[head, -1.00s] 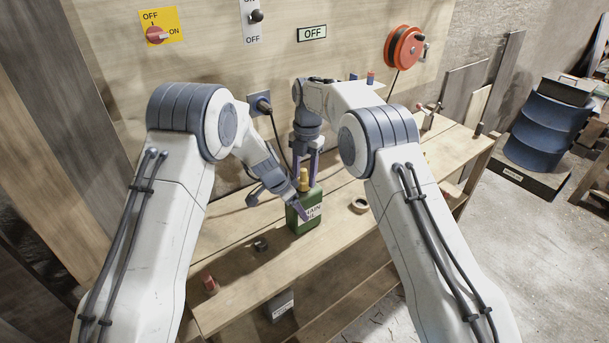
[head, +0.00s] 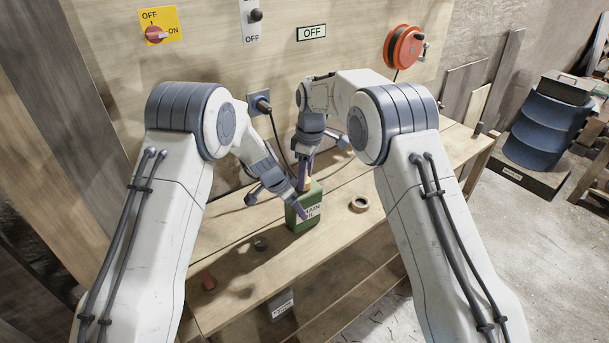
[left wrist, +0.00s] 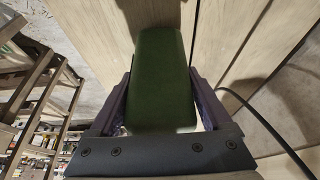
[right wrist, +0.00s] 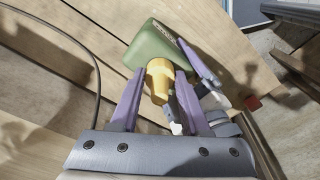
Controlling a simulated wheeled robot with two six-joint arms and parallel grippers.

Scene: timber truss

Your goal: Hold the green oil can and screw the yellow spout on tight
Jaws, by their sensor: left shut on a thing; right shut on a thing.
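The green oil can (head: 303,222) stands upright on the bench, its label partly covered by a purple finger. My left gripper (head: 287,202) is shut on the can's body from the left; the left wrist view shows the green can (left wrist: 162,80) between its two fingers. The yellow spout (right wrist: 159,78) is at the can's top. My right gripper (right wrist: 157,103) is above the can and shut on the spout, one finger on each side. In the head view its fingers (head: 305,178) hide much of the spout. The thread is hidden, so I cannot tell how tight it is.
A tape roll (head: 359,204) lies right of the can. A small dark part (head: 261,244) and a red item (head: 209,281) lie at the front left. A black cable hangs from the wall socket (head: 260,103) behind the can. A blue drum (head: 547,130) stands off to the right.

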